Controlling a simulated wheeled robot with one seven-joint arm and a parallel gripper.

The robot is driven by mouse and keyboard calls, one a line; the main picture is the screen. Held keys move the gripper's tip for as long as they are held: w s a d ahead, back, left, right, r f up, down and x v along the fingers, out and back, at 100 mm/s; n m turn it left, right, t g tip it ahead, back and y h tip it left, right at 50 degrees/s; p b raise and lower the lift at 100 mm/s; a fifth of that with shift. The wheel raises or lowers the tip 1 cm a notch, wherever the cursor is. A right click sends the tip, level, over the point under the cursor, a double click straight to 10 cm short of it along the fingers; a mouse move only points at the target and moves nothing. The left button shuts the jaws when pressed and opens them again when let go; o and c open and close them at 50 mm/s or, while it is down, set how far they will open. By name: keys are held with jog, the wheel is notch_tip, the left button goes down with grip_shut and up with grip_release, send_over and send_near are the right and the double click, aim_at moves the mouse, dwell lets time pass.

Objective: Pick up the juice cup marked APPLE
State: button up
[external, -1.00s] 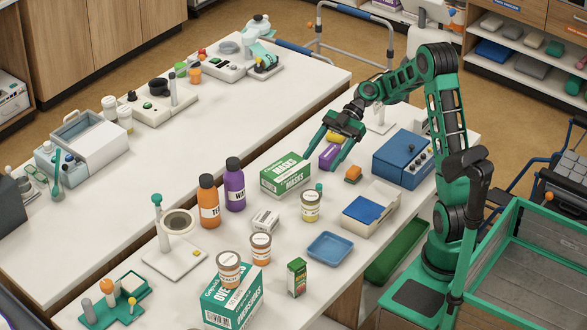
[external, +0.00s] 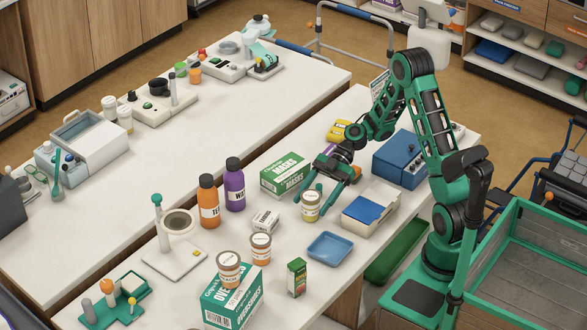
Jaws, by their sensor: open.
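Three small juice cups with labels show. One with a pale yellow band (external: 310,207) stands on the near table; its label is too small to read surely. A cup with an orange-brown band (external: 260,247) stands nearer, its label also unclear. A third cup (external: 228,268), seemingly marked PEACH, stands on top of the overshoes box. My gripper (external: 311,197) is open and empty, pointing down toward the yellow-banded cup. Its fingers are close to that cup's top, one at each side in the picture; I cannot tell whether they touch it.
The green masks box (external: 285,174) is left of my gripper.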

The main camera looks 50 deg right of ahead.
aim_at(305, 213)
jog(key=shift+x, duration=2.8)
jog(key=shift+w+d+f, duration=0.1)
jog(key=shift+f, duration=0.05)
jog(key=c, duration=1.3)
